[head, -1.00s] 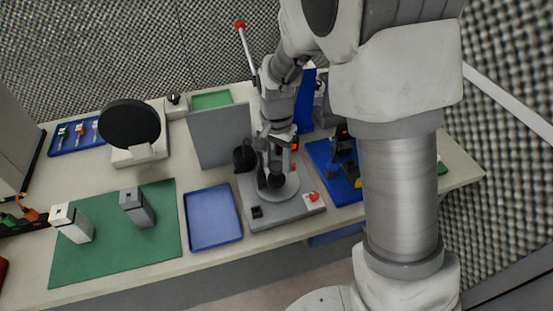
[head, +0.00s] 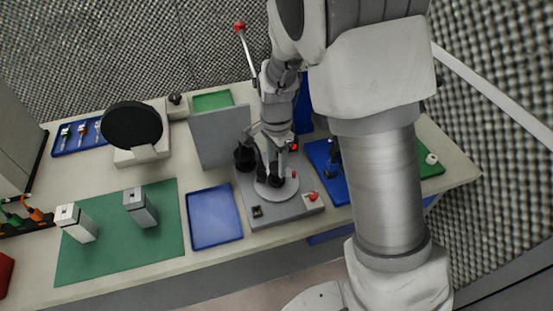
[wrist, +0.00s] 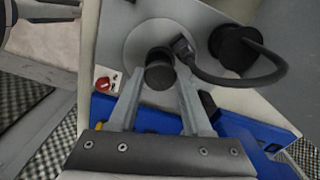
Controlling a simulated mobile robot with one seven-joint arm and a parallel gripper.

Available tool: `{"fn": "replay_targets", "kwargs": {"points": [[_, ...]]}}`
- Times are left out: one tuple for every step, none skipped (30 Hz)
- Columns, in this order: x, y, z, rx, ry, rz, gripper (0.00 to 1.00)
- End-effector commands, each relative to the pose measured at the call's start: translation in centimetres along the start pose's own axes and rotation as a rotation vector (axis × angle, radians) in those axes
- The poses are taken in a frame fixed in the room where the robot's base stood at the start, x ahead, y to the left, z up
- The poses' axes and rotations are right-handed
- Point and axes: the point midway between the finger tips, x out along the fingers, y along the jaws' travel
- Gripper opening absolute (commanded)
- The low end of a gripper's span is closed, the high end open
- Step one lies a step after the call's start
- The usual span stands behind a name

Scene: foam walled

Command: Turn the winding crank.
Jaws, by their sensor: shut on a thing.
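The winding crank's black knob (wrist: 159,74) stands on a round light-grey disc (wrist: 139,40) in the wrist view. The disc (head: 289,188) also shows in the head view, on top of a grey machine base (head: 285,215). My gripper (wrist: 160,70) has one finger on each side of the knob and is shut on it. In the head view my gripper (head: 270,176) reaches down over the disc, and its fingers partly hide the crank. A black cylinder (wrist: 235,48) with a thick black cable stands beside the disc.
A red switch (head: 313,197) sits on the base's front right corner. A grey upright panel (head: 220,137) stands behind left, an empty blue tray (head: 214,216) lies left, and another blue tray (head: 325,160) lies right. Two grey-white blocks stand on a green mat (head: 105,255).

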Motion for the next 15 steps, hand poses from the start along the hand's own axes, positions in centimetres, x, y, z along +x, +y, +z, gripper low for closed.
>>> {"fn": "replay_targets", "kwargs": {"points": [[-0.21,-0.08,0.03,0.024,0.0,-0.002,0.0],[-0.21,-0.08,0.02,0.039,0.0,-0.002,0.0],[-0.21,-0.06,0.0,0.059,0.0,-0.002,0.0],[-0.21,-0.05,-0.01,0.074,0.0,-0.001,0.0],[-0.2,-0.05,-0.01,0.089,0.001,-0.001,0.0],[-0.2,-0.04,0.0,0.108,0.0,-0.001,0.0],[-0.2,-0.04,0.01,0.124,0.0,-0.001,0.0],[-0.19,-0.05,0.03,0.139,0.0,-0.001,0.0],[-0.2,-0.05,0.04,0.159,0.0,-0.001,0.0],[-0.2,-0.06,0.04,0.174,0.0,-0.001,0.0],[-0.21,-0.06,0.03,0.188,0.0,-0.001,0.0],[-0.22,-0.06,0.01,0.209,0.001,-0.001,0.0],[-0.23,-0.06,0.0,0.223,0.001,-0.002,0.0],[-0.23,-0.06,0.0,0.238,0.001,-0.002,0.0],[-0.23,-0.06,0.01,0.259,0.0,-0.002,0.0]]}}
